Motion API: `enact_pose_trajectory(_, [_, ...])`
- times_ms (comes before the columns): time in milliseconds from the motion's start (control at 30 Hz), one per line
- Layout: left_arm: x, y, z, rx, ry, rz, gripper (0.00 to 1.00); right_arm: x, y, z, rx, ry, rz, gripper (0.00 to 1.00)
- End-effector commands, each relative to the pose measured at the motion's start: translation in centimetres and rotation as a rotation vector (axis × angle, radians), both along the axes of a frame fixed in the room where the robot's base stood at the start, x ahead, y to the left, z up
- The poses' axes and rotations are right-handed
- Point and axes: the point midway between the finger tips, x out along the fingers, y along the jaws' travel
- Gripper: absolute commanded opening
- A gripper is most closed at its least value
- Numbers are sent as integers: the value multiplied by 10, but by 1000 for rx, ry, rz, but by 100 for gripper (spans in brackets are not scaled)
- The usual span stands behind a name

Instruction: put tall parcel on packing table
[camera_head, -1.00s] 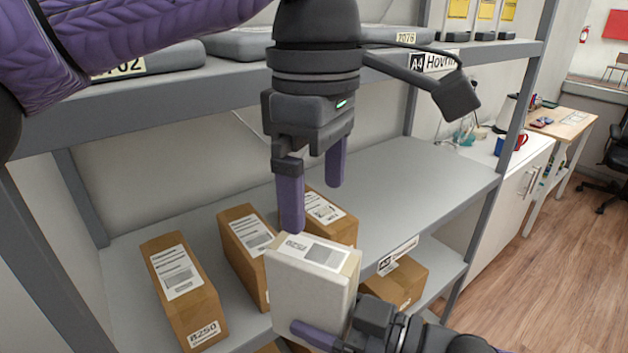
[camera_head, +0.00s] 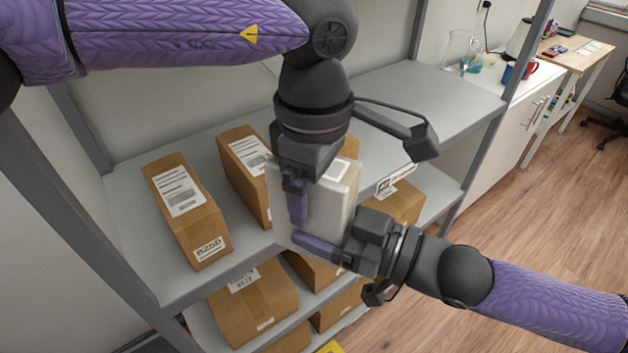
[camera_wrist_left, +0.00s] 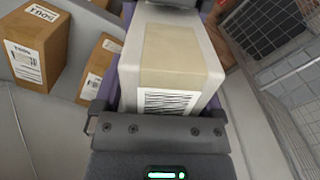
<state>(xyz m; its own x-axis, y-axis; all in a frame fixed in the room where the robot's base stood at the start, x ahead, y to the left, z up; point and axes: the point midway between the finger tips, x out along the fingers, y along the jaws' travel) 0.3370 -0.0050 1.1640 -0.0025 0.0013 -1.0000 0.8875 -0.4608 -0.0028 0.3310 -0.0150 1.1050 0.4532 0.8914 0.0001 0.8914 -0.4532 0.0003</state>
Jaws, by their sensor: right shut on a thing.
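The tall parcel is a pale white-grey box with a tan strip (camera_head: 330,214), held upright at the front edge of the shelf. My right gripper (camera_head: 312,247) is shut on its lower part from the right. My left gripper (camera_head: 310,200) points down at the parcel's top, one purple finger in front of its near face. In the left wrist view the parcel (camera_wrist_left: 172,55) lies between the left fingers, which are spread open; contact is unclear. A wood-topped table (camera_head: 578,52) stands at the far right; I cannot tell whether it is the packing table.
Brown boxes (camera_head: 186,208) (camera_head: 240,165) stand on the shelf (camera_head: 135,235) left of the parcel. More boxes (camera_head: 252,300) fill the lower shelf. A grey upright (camera_head: 480,150) is at the right. A white cabinet (camera_head: 505,110) and open wooden floor (camera_head: 510,230) lie beyond.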

Motion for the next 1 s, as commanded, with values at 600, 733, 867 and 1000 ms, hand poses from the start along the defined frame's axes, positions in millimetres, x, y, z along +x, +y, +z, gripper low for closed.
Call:
enact_pose_trajectory(600, [0,0,1,-1,-2,0,0,0,0,0,1,-2,2,100])
enact_pose_trajectory(733, [0,0,1,-1,-2,0,0,0,0,0,0,-1,1,100])
enact_pose_trajectory(867, [0,0,1,0,-1,0,0,-3,-7,0,0,-1,0,100])
enact_pose_trajectory(1000, [0,0,1,0,-1,0,0,-18,-38,-2,-7,1,-4,100])
